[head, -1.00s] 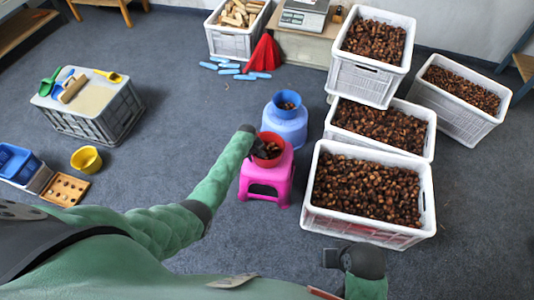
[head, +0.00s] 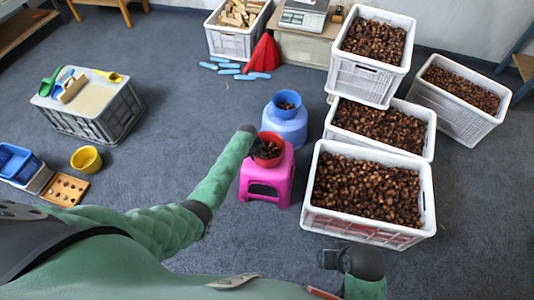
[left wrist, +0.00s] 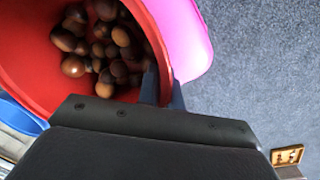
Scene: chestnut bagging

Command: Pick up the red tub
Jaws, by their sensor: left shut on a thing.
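The red tub (head: 270,141) stands on the pink stool (head: 268,180) in the head view, with chestnuts inside. In the left wrist view the red tub (left wrist: 40,83) fills the upper left, with several brown chestnuts at its bottom and the pink stool (left wrist: 187,38) beneath it. My left gripper (head: 257,149) is shut on the tub's rim on its near left side. In the left wrist view the gripper's fingers (left wrist: 162,88) straddle the tub wall. My right gripper (head: 328,258) is at the lower middle, apart from the tub; its fingers are not clear.
A blue tub (head: 287,101) with a few chestnuts sits on a blue stool (head: 286,127) just behind. White crates full of chestnuts (head: 313,215) stand close on the right. A yellow bucket (head: 87,159) is on the floor at left. The floor left of the pink stool is clear.

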